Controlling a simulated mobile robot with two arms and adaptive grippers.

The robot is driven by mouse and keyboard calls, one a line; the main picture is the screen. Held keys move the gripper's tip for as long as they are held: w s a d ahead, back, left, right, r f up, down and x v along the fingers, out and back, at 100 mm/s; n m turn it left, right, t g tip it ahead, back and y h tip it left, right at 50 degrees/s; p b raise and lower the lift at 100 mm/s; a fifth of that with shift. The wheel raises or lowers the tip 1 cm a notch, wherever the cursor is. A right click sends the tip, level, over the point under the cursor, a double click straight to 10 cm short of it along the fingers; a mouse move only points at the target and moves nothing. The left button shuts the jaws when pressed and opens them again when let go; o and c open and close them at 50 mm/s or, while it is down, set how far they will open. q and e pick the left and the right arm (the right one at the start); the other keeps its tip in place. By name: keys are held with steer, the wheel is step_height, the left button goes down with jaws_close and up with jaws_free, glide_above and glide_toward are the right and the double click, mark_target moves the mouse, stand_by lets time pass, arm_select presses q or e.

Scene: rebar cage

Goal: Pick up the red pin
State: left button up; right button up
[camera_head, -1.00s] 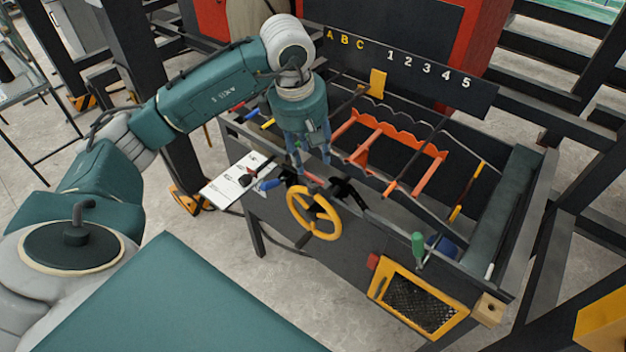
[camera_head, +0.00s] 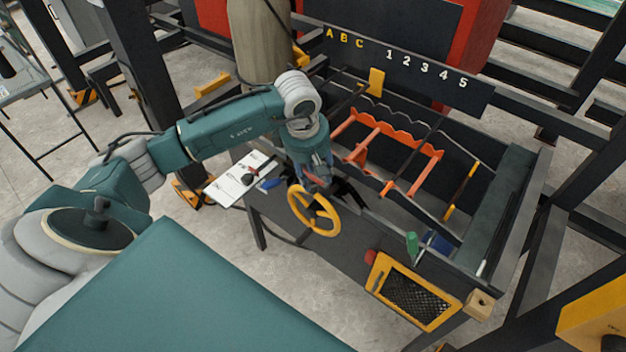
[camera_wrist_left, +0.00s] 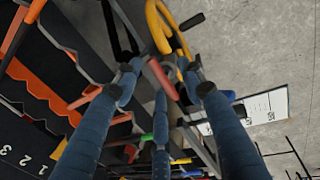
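My left gripper (camera_head: 312,180) hangs down at the front edge of the black workbench, just behind the yellow handwheel. In the left wrist view its blue fingers (camera_wrist_left: 160,80) are spread apart. A dull red bar (camera_wrist_left: 163,80), which looks like the red pin, lies between the fingertips; I see no clear grip on it. In the head view a small reddish patch (camera_head: 318,182) shows at the fingers, mostly hidden by them. My right gripper is not in view.
The yellow handwheel (camera_head: 314,211) is close in front of the gripper. An orange rack (camera_head: 392,145) stands in the bench behind it. A green-handled tool (camera_head: 412,243) is to the right. A white sheet (camera_head: 238,180) with tools lies left.

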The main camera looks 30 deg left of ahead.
arm_select(q)
jaws_close()
steer(key=shift+r, duration=0.15)
steer(key=shift+r, duration=0.3)
step_height(320, 180, up, 19)
steer(key=b, duration=0.4)
steer(key=shift+r, duration=0.1)
